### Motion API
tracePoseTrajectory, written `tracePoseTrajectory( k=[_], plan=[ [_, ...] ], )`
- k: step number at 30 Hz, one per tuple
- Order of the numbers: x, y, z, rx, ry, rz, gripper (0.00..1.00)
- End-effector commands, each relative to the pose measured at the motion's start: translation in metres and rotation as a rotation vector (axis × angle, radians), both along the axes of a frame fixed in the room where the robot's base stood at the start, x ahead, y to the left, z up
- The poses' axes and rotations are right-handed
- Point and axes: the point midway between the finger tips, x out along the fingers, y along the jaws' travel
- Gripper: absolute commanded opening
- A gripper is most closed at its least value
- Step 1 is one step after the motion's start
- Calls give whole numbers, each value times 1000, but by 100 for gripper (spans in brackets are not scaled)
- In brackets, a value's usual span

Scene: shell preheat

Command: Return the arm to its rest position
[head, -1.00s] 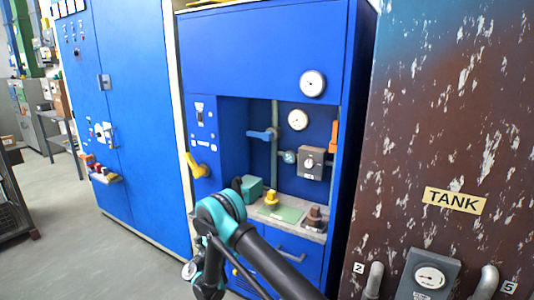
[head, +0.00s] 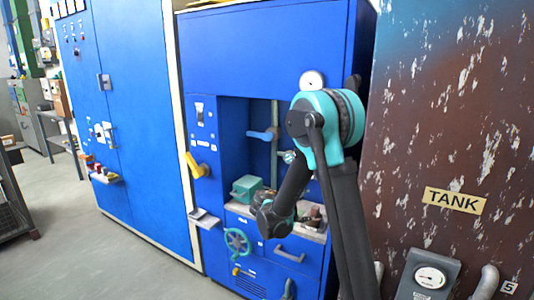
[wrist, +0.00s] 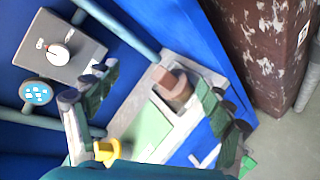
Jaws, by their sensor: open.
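My gripper (wrist: 155,85) is open in the wrist view, with its two dark green padded fingers spread apart and nothing held between them. Beyond the fingers is the cabinet's ledge, with a brown block-like fitting (wrist: 174,86) and a yellow knob (wrist: 107,151). My arm is bent in the head view, its teal elbow raised in front of the blue cabinet (head: 265,50). The forearm hangs down toward the ledge. The gripper fingers cannot be made out in the head view.
A teal box (head: 246,188) sits on the ledge, left of my forearm. A teal handwheel (head: 237,242) and a yellow lever (head: 196,165) are on the cabinet front. The rusty tank (head: 450,110) stands close on the right. Open floor (head: 110,260) lies at the left.

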Motion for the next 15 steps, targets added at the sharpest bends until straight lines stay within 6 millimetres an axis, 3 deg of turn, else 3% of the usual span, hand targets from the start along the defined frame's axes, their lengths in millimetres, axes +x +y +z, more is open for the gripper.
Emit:
tracePoseTrajectory(
  k=[1,6,15],
  plan=[
    [-15,-15,1,70,-3,-31,81],
    [-65,-47,-6,318,-24,-144,81],
    [-166,-71,-25,750,-83,-385,81]
  ],
)
